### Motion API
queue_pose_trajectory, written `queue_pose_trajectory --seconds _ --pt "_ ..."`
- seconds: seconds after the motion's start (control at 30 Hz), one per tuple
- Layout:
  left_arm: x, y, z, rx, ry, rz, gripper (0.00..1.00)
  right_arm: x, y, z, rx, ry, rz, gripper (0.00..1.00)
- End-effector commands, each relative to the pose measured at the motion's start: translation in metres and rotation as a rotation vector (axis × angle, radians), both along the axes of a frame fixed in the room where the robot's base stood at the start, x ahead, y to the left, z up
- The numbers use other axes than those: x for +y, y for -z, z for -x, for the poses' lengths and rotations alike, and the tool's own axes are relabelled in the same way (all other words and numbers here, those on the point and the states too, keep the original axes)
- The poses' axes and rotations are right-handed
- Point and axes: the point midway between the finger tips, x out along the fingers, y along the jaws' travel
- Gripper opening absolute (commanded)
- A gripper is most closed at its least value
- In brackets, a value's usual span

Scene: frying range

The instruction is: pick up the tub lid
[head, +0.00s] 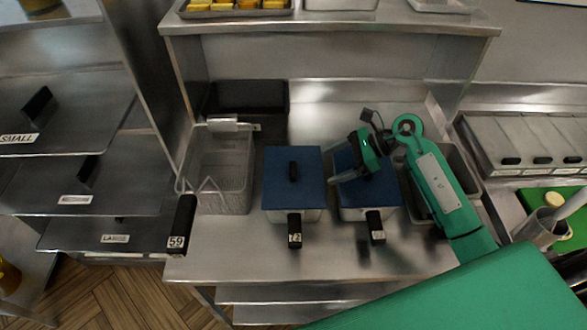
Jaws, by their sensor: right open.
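Two tubs with blue lids and black front handles stand side by side on the steel counter. The left tub lid (280,190) lies flat, with a black knob handle on its top. The right tub lid (378,193) is partly hidden by my right gripper (345,176), which is over it, near its top left part. The right lid's own knob is hidden behind the gripper. The right gripper is open, with its fingers pointing down and left; I cannot tell whether they touch the lid. My left gripper is not in view.
A wire fry basket (222,172) with a long black handle stands left of the tubs. A grey container (462,163) is partly behind my right arm. A shelf (330,24) with trays runs above. The counter front (240,258) is clear.

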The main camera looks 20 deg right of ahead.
Motion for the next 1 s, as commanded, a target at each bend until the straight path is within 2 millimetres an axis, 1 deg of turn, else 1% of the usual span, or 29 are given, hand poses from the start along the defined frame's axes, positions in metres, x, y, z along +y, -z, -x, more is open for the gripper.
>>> queue_pose_trajectory --seconds 0.03,0.1,0.23,0.47,0.63,0.7,0.83,1.0 --pt "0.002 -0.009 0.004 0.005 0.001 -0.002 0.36 0.011 -0.006 -0.003 0.0 -0.002 -0.005 0.8" --pt "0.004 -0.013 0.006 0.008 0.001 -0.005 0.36 0.022 -0.005 -0.006 0.0 -0.002 -0.004 0.8" --pt "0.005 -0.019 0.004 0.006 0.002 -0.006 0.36 0.035 -0.003 -0.01 0.0 0.001 -0.002 0.8" --pt "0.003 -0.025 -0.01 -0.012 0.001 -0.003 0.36 0.048 -0.002 -0.014 0.001 0.0 -0.002 0.8" --pt "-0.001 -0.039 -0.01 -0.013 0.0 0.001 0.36 0.073 -0.005 -0.021 0.001 0.0 -0.004 0.8" --pt "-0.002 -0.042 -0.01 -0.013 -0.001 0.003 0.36 0.08 0.003 -0.023 0.003 0.001 -0.005 0.8" --pt "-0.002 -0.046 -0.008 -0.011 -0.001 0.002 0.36 0.091 0.012 -0.026 0.002 0.001 -0.003 0.8" --pt "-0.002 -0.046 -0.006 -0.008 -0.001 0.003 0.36 0.094 0.017 -0.027 0.001 0.001 0.001 0.8"
